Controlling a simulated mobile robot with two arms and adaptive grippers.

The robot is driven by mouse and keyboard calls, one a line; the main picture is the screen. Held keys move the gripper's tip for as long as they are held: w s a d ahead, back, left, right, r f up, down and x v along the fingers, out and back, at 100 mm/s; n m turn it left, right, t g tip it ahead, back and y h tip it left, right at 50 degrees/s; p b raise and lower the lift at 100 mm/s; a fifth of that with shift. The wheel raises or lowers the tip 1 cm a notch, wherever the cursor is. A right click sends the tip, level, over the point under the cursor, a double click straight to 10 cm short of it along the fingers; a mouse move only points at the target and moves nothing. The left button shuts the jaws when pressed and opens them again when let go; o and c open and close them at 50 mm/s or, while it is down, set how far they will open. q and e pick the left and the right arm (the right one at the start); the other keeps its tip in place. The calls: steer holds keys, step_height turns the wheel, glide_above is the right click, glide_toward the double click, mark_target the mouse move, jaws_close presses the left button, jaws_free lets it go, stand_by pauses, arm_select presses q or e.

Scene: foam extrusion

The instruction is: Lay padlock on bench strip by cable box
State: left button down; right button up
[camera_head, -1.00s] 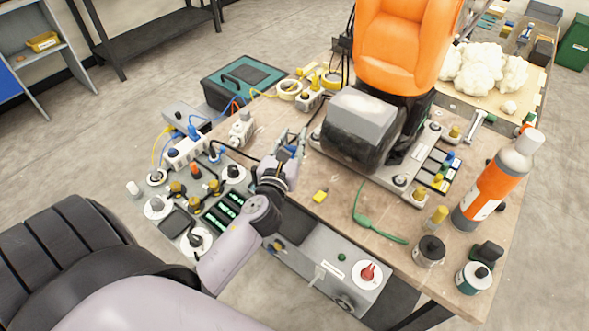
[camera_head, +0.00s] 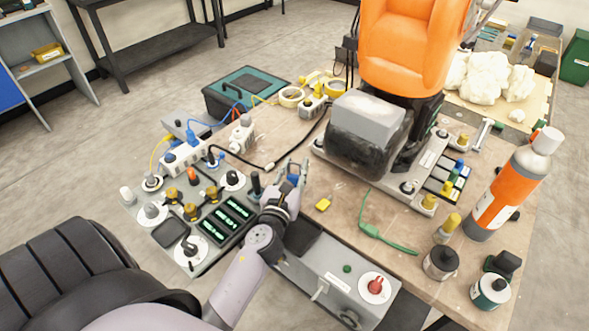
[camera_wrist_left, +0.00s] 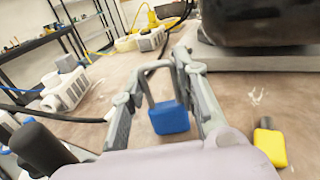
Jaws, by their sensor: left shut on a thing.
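My left gripper (camera_head: 293,178) is shut on a blue padlock (camera_wrist_left: 170,117), whose grey shackle points up between the fingers in the left wrist view. The padlock is held over the wooden bench (camera_head: 345,215), near the right end of the control panel; its gap to the surface is unclear. In the head view the padlock (camera_head: 293,179) is small and partly hidden by the fingers. A white box with a cable (camera_head: 242,136) stands on the bench beyond the gripper and to its left; I cannot tell if it is the cable box. My right gripper is not in view.
A black cable (camera_head: 270,166) crosses the bench just behind the gripper. A small yellow object (camera_head: 322,204) lies right of it. A grey and black machine block (camera_head: 365,135) stands behind right. A green-tagged cord (camera_head: 372,231) lies at front right. Bare wood shows between them.

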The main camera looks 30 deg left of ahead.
arm_select(q)
steer(key=c, duration=1.3)
jaws_free()
steer(key=shift+f, duration=0.1)
steer(key=shift+o, duration=0.3)
steer(key=shift+s+r, duration=0.1)
steer(key=shift+r, duration=0.1)
steer(key=b+v, duration=0.3)
steer(key=v, duration=0.7)
steer(key=shift+s+d+f, duration=0.15)
steer(key=shift+s, duration=0.2)
steer(key=shift+s+d+b, duration=0.15)
steer(key=shift+s+b, duration=0.15)
steer(key=shift+s, duration=0.25)
